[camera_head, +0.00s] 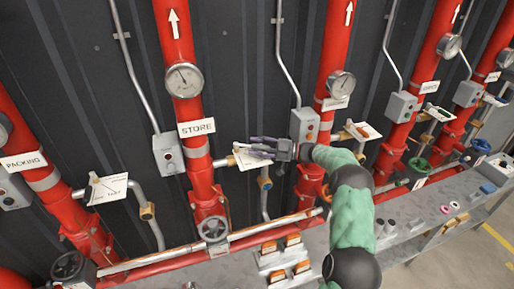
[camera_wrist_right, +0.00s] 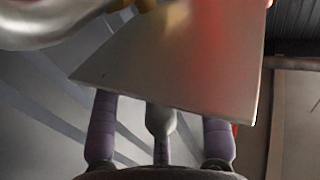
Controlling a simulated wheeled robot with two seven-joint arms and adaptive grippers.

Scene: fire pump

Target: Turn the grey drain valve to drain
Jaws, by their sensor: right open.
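My right gripper (camera_head: 248,148) reaches in from the right in the head view, its purple-grey fingers spread and pointing left. It is beside the STORE pipe (camera_head: 200,180), over a side branch with a white label plate (camera_head: 248,160). The fingers overlap the plate in the picture; I cannot tell whether they touch it. A brass fitting (camera_head: 265,183) sits below. No grey drain handle can be made out clearly there. In the right wrist view the open fingers (camera_wrist_right: 160,108) are below a large pale plate (camera_wrist_right: 190,75), with nothing seen between them. My left gripper is not in view.
Several red pipes carry gauges, such as the STORE gauge (camera_head: 184,80). A grey switch box (camera_head: 168,154) is left of the STORE pipe, another (camera_head: 304,126) right of the gripper. A bench (camera_head: 400,225) with small parts runs along the front right.

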